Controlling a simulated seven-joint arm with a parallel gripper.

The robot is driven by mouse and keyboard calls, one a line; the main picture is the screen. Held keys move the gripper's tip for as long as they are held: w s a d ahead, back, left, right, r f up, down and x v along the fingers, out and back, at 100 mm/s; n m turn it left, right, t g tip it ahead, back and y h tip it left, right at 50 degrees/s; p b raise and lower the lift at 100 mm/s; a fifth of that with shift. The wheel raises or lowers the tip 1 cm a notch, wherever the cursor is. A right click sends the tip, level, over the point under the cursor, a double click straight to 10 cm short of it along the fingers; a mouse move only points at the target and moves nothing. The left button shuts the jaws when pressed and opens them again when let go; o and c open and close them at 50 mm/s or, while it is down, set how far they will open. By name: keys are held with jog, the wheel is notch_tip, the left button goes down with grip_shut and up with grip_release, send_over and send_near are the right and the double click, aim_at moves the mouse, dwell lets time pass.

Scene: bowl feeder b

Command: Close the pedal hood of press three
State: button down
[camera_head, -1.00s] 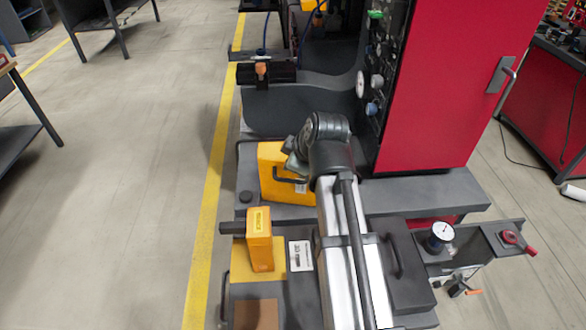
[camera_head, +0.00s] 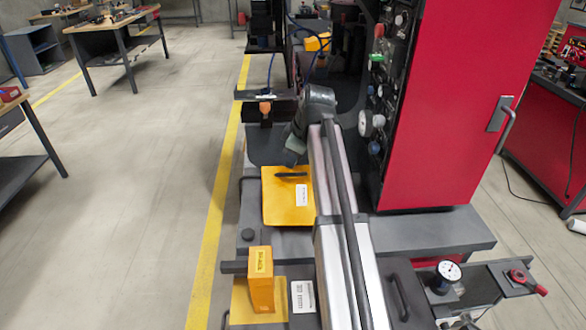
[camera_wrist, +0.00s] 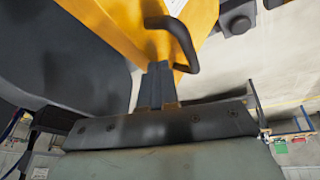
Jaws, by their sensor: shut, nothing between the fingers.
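A yellow hood (camera_head: 280,208) with a dark bar handle (camera_head: 291,175) and a white label is on the press left of the red cabinet. Its handle is close to its far edge. I cannot read a press number or tell how far the hood stands open. My gripper (camera_head: 292,162) is shut and empty, pointing down at the handle; the arm partly hides the hood's right side. In the wrist view, the shut fingers (camera_wrist: 158,70) are just beside the handle (camera_wrist: 182,40) on the yellow panel (camera_wrist: 125,25); contact cannot be told.
A narrow yellow box (camera_head: 260,278) stands nearer on a yellow plate. The red cabinet (camera_head: 465,110) with dials rises at right. A dark bracket with an orange knob (camera_head: 265,108) is behind the hood. A gauge (camera_head: 447,273) is at lower right. The floor (camera_head: 130,200) at left is clear.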

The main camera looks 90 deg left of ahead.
jog(key=a+f, duration=0.5)
jog(key=a, duration=0.3)
jog(key=a+f, duration=0.6)
jog(key=a, duration=0.2)
jog(key=shift+a+f, duration=0.25)
jog(key=shift+a, duration=0.15)
jog(key=shift+r, duration=0.15)
jog(key=v, duration=1.3)
jog(key=shift+d+r, duration=0.15)
jog(key=shift+r, duration=0.1)
